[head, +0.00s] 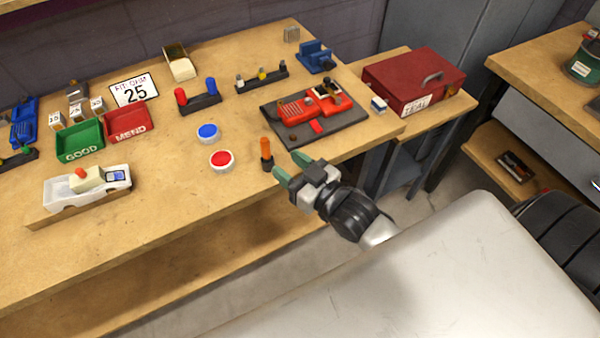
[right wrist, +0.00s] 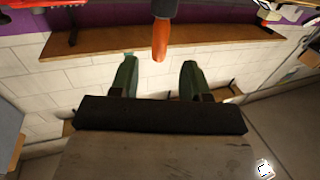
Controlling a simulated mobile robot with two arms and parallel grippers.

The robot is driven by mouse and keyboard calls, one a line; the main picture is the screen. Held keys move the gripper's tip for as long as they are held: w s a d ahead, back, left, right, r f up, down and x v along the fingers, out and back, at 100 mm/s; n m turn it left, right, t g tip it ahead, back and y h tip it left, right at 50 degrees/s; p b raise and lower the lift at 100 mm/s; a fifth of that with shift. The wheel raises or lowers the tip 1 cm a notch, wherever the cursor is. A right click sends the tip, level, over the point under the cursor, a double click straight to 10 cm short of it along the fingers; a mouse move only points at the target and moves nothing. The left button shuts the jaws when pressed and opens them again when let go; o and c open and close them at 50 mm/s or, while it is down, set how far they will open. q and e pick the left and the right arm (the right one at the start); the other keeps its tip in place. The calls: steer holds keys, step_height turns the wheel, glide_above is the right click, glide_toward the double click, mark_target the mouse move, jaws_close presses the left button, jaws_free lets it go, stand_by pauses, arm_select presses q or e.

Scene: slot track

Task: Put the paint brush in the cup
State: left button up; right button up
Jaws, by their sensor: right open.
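I cannot clearly make out a paint brush or a cup. An upright piece with an orange top and black lower part (head: 266,152) stands at the workbench's front edge; I cannot tell whether it is the brush. It also shows in the right wrist view as an orange end (right wrist: 160,42) beyond the fingertips. My right gripper (head: 291,166) is open and empty, its green fingertips just right of this piece and apart from it. The fingers also show in the right wrist view (right wrist: 157,76). My left gripper is not in view.
The workbench (head: 190,215) holds a red button (head: 222,160), a blue button (head: 208,132), a green bin (head: 80,143), a red bin (head: 128,125) and a toy truck (head: 88,190). A red toolbox (head: 415,80) stands right. A green can (head: 584,65) is far right.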

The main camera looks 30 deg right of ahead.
steer(key=shift+v, duration=1.5)
steer(key=s+d+f+m+g+h, duration=0.1)
steer(key=s+d+f+g+h, duration=0.15)
steer(key=f, duration=0.95)
steer(key=s+d+f+g+h, duration=0.1)
steer(key=s+f+g, duration=0.2)
steer(key=f, duration=0.8)
steer(key=s+d+f+m+g+h, duration=0.1)
steer(key=s+d+f+g+h, duration=0.15)
steer(key=f, duration=0.95)
steer(key=s+f+g, duration=0.4)
steer(key=s+f, duration=0.3)
steer(key=s, duration=0.5)
steer(key=s+f+g, duration=0.4)
steer(key=s+f, duration=0.3)
steer(key=s, duration=0.5)
steer(key=shift+s+a, duration=0.25)
steer(key=shift+a, duration=0.2)
